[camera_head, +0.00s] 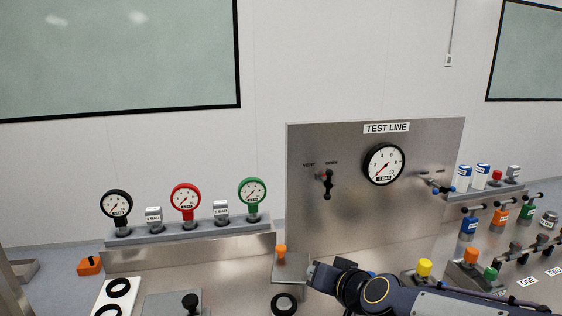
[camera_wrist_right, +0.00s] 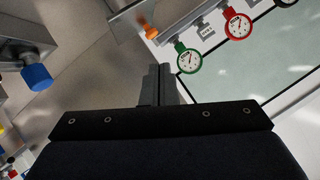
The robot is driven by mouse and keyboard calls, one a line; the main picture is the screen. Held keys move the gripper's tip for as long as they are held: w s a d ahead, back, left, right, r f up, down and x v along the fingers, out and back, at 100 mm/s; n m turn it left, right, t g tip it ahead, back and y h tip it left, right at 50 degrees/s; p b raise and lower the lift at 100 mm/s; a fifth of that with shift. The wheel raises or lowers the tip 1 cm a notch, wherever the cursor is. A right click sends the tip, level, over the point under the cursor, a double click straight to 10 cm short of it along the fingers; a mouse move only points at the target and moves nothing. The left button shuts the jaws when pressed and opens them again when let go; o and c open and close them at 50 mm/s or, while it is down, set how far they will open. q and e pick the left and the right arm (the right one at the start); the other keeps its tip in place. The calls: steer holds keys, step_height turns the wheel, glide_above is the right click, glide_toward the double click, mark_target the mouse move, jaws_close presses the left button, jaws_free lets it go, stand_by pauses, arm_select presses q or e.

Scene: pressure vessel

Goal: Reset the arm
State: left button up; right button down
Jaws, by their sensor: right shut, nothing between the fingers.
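My right gripper (camera_head: 312,272) is at the lower middle of the head view, in front of the test line panel (camera_head: 345,225). Its arm comes in from the lower right. In the right wrist view the gripper's fingers (camera_wrist_right: 160,85) are together with nothing between them. An orange-topped fitting on a metal plate (camera_head: 281,254) stands just left of the gripper in the head view. The left gripper does not show in either view.
A shelf (camera_head: 190,241) holds black, red (camera_head: 185,198) and green gauges. A black ring (camera_head: 284,303) lies below my gripper. Yellow (camera_head: 425,268), orange and green knobs stand close to my right arm. Valves and bottles crowd the right side.

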steer(key=s+d+f+g, duration=0.2)
steer(key=s+d, duration=0.2)
steer(key=s, duration=0.5)
steer(key=s+d+f+g+h, duration=0.1)
steer(key=s+d, duration=0.3)
steer(key=s, duration=0.5)
steer(key=s+d+f+g+h, duration=0.1)
steer(key=s+d+f, duration=0.3)
steer(key=s, duration=0.5)
steer(key=shift+s+d+g, duration=0.35)
steer(key=shift+d+g, duration=0.1)
steer(key=shift+g, duration=0.35)
